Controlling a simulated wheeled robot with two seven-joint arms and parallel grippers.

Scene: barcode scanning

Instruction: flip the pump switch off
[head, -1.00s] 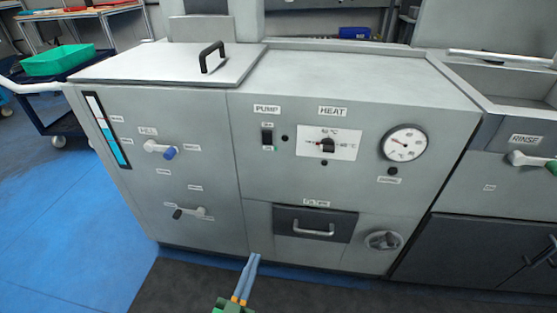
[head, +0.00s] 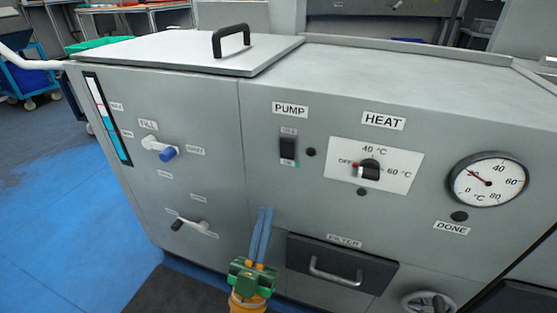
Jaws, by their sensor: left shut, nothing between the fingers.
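The pump switch (head: 288,149) is a small black rocker on the grey front panel, under the PUMP label (head: 290,109). A dark round lamp (head: 311,152) sits just right of it. The rocker's exact tilt is too small to tell. My left gripper (head: 265,210) is shut and empty, with its two blue fingers together pointing up. In the picture its tips are below and a little left of the switch, apart from it. My right gripper is not in view.
Right of the switch are the HEAT knob (head: 368,169) and a round dial gauge (head: 487,182). A filter drawer (head: 340,268) with a bar handle is below. A white valve lever with a blue tip (head: 160,149) is at left. The panel around the switch is flat and clear.

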